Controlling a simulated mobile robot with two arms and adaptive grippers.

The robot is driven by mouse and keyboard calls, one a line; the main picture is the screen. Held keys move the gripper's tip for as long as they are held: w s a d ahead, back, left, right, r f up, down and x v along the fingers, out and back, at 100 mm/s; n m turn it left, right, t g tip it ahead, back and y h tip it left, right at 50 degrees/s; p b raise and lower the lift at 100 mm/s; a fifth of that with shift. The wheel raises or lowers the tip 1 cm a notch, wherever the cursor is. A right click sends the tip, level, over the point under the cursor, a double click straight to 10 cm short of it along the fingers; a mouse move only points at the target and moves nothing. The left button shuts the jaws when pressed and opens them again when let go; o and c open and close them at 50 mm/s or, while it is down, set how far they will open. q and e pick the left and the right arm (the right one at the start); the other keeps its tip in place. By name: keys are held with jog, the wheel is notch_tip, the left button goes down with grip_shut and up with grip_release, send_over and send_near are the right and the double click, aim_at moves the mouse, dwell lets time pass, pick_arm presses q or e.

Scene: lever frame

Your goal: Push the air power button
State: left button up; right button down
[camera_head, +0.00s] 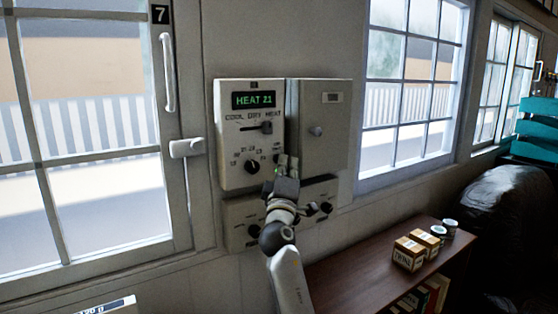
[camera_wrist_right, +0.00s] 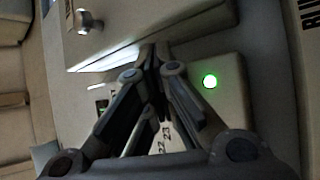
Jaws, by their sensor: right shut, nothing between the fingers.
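The air control panel (camera_head: 232,150) hangs on the wall between two windows. My right gripper (camera_head: 284,164) is shut and empty, in front of the panel's lower right corner, right of the knob. I cannot tell whether the fingertips touch the panel. My left gripper is not in view.
A grey box (camera_head: 325,110) with a small knob adjoins the panel's right side. A lower panel with black knobs (camera_head: 325,208) sits partly behind my arm. A brown shelf (camera_head: 365,270) at lower right carries small boxes (camera_head: 408,255) and cans. A window handle (camera_head: 187,148) is at left.

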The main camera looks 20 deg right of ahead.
jog(key=shift+s, duration=0.35)
jog(key=s+p, duration=0.4)
jog(key=s, duration=0.2)
jog(key=shift+d, duration=0.45)
jog(key=shift+f, duration=0.15)
